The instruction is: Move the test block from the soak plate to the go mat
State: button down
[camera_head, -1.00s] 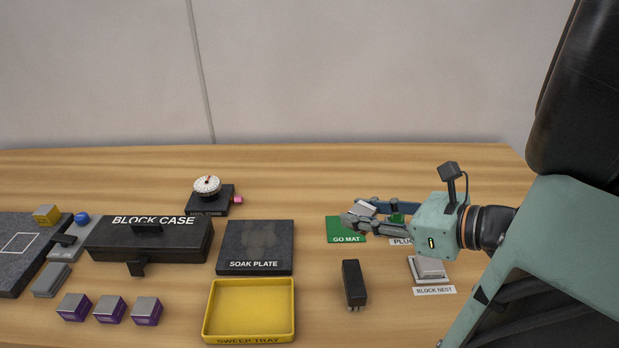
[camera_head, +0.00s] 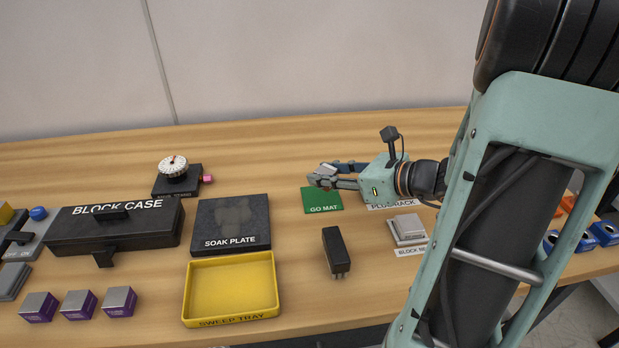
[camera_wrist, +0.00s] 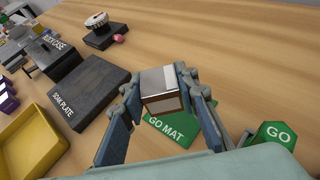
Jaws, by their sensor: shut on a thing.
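The test block (camera_wrist: 159,88) is a small block with a grey metal top and a brownish side. My gripper (camera_head: 322,176) is shut on it and holds it over the back left part of the green go mat (camera_head: 322,202). In the wrist view the block is between both fingers (camera_wrist: 158,92), with the go mat (camera_wrist: 172,128) below and partly hidden by them. The gap between block and mat is hard to judge. The black soak plate (camera_head: 232,225) lies to the left with nothing on it but a darker stain.
A yellow sweep tray (camera_head: 231,288) lies in front of the soak plate. A black upright-looking piece (camera_head: 335,252) stands before the go mat. The block nest (camera_head: 407,229) and plug rack label (camera_head: 390,206) are to the right. The block case (camera_head: 115,228) is at left.

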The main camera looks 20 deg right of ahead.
aim_at(321, 198)
jog(key=shift+w+f, duration=0.9)
jog(key=shift+f, duration=0.15)
jog(key=shift+w+f+b, duration=0.2)
jog(key=shift+f+b, duration=0.5)
jog(key=shift+f, duration=0.95)
jog(key=shift+f, duration=0.15)
jog(key=c, duration=1.5)
grip_release()
jog(key=shift+r, duration=0.2)
jog(key=p+v, duration=0.1)
jog(key=v, duration=1.1)
jog(key=shift+s+f+p, duration=0.1)
jog(key=shift+f+p, duration=0.05)
jog(key=shift+p, duration=0.25)
